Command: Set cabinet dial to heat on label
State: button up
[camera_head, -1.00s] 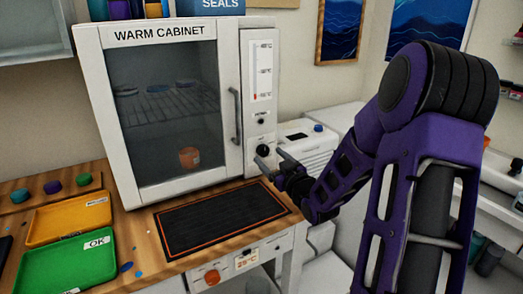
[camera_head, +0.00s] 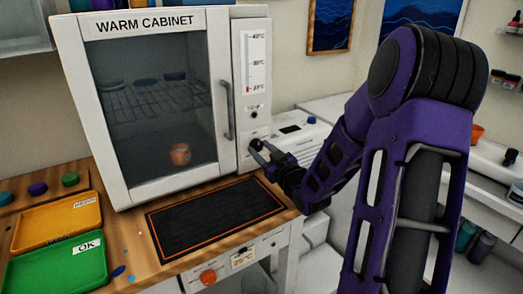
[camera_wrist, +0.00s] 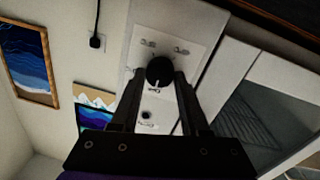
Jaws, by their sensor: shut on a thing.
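The white warm cabinet (camera_head: 70,60) stands on the wooden bench with its glass door closed. Its control panel is the narrow strip at the right, with a thermometer scale (camera_head: 255,65) above. The black dial (camera_wrist: 159,71) shows in the wrist view on a pale plate with small marks around it, too blurred to read. My gripper (camera_head: 258,151) is at the lower part of the panel, with its fingers on either side of the dial. In the wrist view the two fingers (camera_wrist: 160,82) reach the dial and are shut on it. The head view mostly hides the dial behind the fingers.
A dark mat with an orange border (camera_head: 215,222) lies before the cabinet. A yellow tray (camera_head: 55,222) and a green OK tray (camera_head: 55,268) sit at left. A white device (camera_head: 305,138) stands right of the cabinet.

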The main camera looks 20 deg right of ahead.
grip_shut()
jog(key=shift+m, duration=0.4)
jog(key=m+p, duration=0.3)
jog(key=m, duration=0.2)
jog(key=shift+r, duration=0.2)
jog(key=m+p, duration=0.1)
jog(key=m, duration=0.1)
jog(key=m+p, duration=0.1)
jog(key=m, duration=0.1)
jog(key=shift+d+m+g+y+p, duration=0.1)
jog(key=shift+m+g+y+p, duration=0.2)
jog(key=shift+p, duration=0.1)
jog(key=shift+m+p, duration=0.9)
jog(key=shift+m, duration=0.5)
jog(key=shift+f, duration=0.1)
